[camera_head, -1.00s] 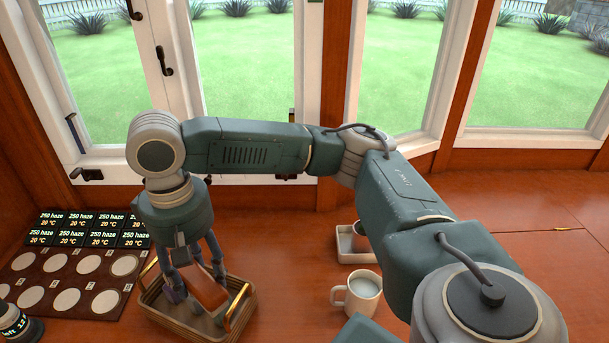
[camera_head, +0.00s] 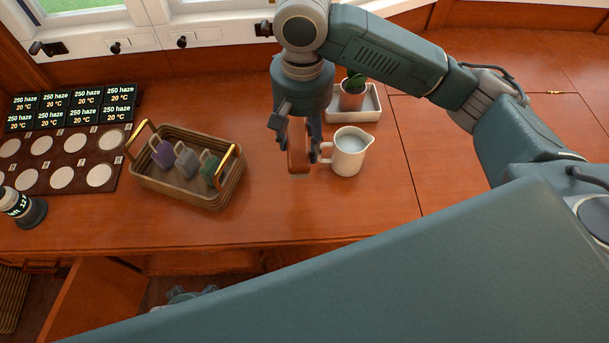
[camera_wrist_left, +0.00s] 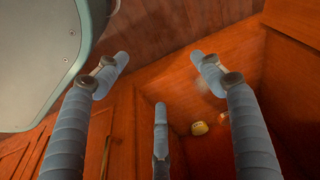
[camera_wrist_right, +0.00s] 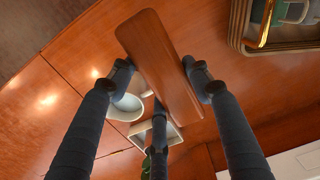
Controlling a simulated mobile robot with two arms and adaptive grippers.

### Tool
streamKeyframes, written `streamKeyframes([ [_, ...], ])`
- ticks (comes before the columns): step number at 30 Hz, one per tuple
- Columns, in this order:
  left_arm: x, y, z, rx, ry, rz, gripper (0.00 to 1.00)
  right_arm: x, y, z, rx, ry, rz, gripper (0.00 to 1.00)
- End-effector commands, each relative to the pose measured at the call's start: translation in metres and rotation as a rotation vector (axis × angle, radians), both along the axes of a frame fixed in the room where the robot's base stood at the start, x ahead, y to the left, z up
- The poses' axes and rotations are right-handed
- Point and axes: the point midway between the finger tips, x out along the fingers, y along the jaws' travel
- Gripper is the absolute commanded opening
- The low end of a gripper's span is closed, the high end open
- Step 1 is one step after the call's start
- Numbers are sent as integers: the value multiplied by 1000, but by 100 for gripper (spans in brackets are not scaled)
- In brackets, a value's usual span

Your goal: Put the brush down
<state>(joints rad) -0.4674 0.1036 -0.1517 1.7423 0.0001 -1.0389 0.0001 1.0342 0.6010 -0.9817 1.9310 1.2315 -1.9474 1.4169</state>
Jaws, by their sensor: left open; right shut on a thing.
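The brush (camera_head: 298,149), a brown wooden block, is in my right gripper (camera_head: 298,138), just left of the white pitcher (camera_head: 349,152). In the right wrist view the brush (camera_wrist_right: 158,65) shows as a long flat board between the fingers of the right gripper (camera_wrist_right: 158,78). Its lower end is close to the wooden counter (camera_head: 280,215); I cannot tell whether it touches. Any bristles are hidden. My left gripper (camera_wrist_left: 160,65) is open and empty in the left wrist view, with a cabinet's wood behind it.
A wicker basket (camera_head: 190,196) with several small tagged items stands left of the brush. A potted plant (camera_head: 352,92) sits in a white tray (camera_head: 369,112) behind the pitcher. A mat of discs (camera_head: 60,160) lies far left. Counter in front of the brush is clear.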

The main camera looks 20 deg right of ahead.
Motion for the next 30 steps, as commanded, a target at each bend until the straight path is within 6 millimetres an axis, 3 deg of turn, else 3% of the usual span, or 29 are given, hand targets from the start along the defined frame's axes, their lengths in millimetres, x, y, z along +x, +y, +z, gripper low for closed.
streamKeyframes([
  [1, 5, 0, 9, -1, -11, 1, 68, -1, -1, -19, -2, 4, 0, 17],
  [3, 10, -1, 27, -2, -20, 3, 68, -1, -1, -37, -1, 2, 1, 17],
  [12, 14, 0, 100, -3, -55, 10, 68, 0, -1, -103, -2, 1, 2, 17],
  [19, 10, 1, 124, -3, -64, 11, 68, 0, 0, -121, 0, -1, 3, 17],
  [25, 4, 3, 152, -4, -81, 12, 68, 0, -1, -147, -1, 1, 2, 17],
  [30, 0, 3, 163, -3, -82, 13, 68, 0, -1, -153, 0, -1, 3, 17],
])
